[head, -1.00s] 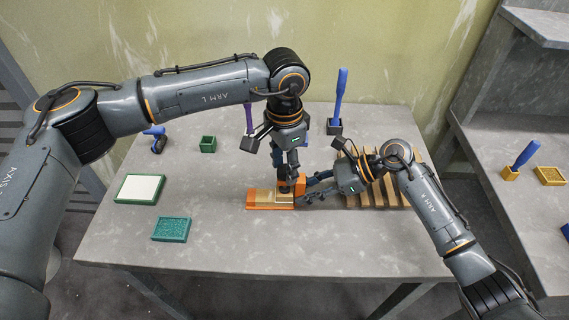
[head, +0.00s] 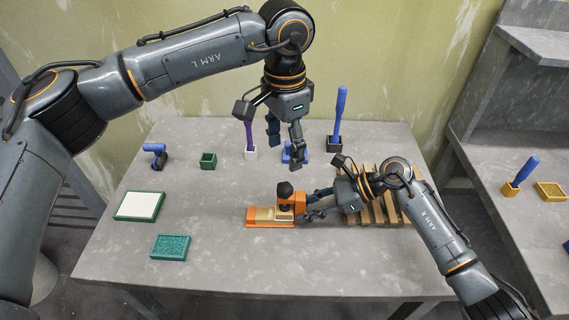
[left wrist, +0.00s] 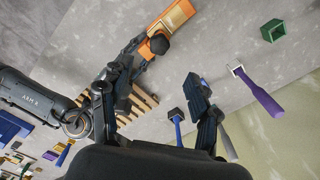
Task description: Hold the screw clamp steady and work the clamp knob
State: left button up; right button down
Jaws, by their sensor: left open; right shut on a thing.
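The orange screw clamp (head: 300,203) stands on the table with a pale wooden block (head: 262,214) in it. Its black clamp knob (head: 284,189) sits on top, with nothing gripping it. My right gripper (head: 308,208) is shut on the clamp's right side. My left gripper (head: 284,150) is open and empty, raised above and behind the knob. In the left wrist view, the knob (left wrist: 159,44) and clamp (left wrist: 150,47) show beyond the open left fingers (left wrist: 160,108). My right fingers partly hide the clamp's right side.
A slatted wooden rack (head: 385,210) lies right of the clamp. Behind stand a purple-handled tool (head: 250,138), a blue-handled tool (head: 340,105) and a green cup (head: 208,160). A white-topped tray (head: 139,206) and a teal block (head: 170,247) lie left. The front table area is clear.

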pick_arm(q)
jog(key=shift+r, duration=0.75)
pick_arm(e)
jog(key=c, duration=0.9)
grip_release()
jog(key=shift+c, duration=0.2)
jog(key=shift+d, duration=0.1)
jog(key=v, duration=1.1)
jog(key=shift+d+r, duration=0.25)
jog(key=shift+d, duration=0.1)
